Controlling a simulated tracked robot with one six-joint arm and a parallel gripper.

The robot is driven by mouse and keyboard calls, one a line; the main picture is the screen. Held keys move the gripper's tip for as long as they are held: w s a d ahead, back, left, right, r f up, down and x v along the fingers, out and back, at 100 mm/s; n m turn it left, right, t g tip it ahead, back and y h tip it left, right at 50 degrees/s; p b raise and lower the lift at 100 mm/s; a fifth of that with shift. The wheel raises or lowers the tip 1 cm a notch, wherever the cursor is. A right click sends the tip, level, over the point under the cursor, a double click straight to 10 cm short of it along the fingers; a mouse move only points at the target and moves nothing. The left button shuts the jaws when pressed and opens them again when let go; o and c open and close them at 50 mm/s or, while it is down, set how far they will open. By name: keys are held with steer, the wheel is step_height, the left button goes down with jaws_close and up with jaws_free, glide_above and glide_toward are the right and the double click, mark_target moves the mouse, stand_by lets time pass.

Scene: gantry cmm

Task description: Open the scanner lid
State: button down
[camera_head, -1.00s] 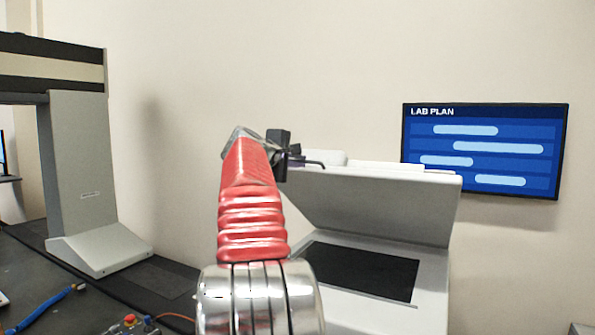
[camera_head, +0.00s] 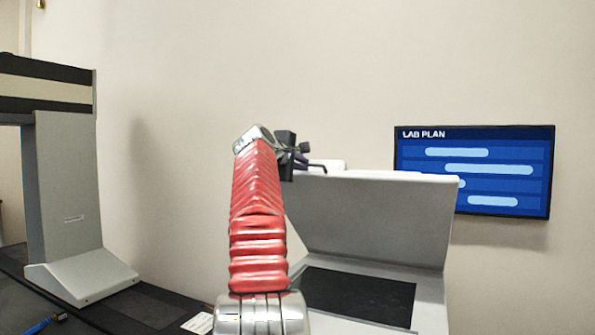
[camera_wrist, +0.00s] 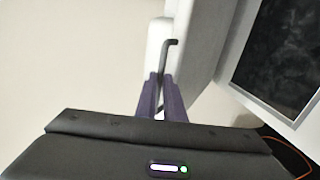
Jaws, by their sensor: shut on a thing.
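The scanner (camera_head: 430,300) stands right of my arm, with its grey lid (camera_head: 375,222) raised steeply above the dark glass bed (camera_head: 358,297). The lid's inner face shows in the head view. My gripper (camera_head: 298,160) is at that edge, partly hidden by my red arm. The lid (camera_wrist: 207,42) and the dark glass (camera_wrist: 280,50) show to the right there.
A large grey machine column (camera_head: 68,200) with a wide foot stands at left. A "LAB PLAN" screen (camera_head: 475,172) hangs on the wall behind, right of the lid. The wall space above the lid is clear. An orange cable (camera_wrist: 292,148) runs near the scanner.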

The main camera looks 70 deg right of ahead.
steer(key=shift+w+d+r, duration=0.2)
steer(key=shift+d+r, duration=0.05)
steer(key=shift+r, duration=0.4)
steer(key=c, duration=2.2)
jaws_free()
steer(key=o, duration=0.3)
steer(key=shift+f, duration=0.1)
steer(key=shift+o, duration=0.2)
steer(key=shift+s, duration=0.1)
steer(key=v, duration=1.3)
steer(key=shift+a, duration=0.35)
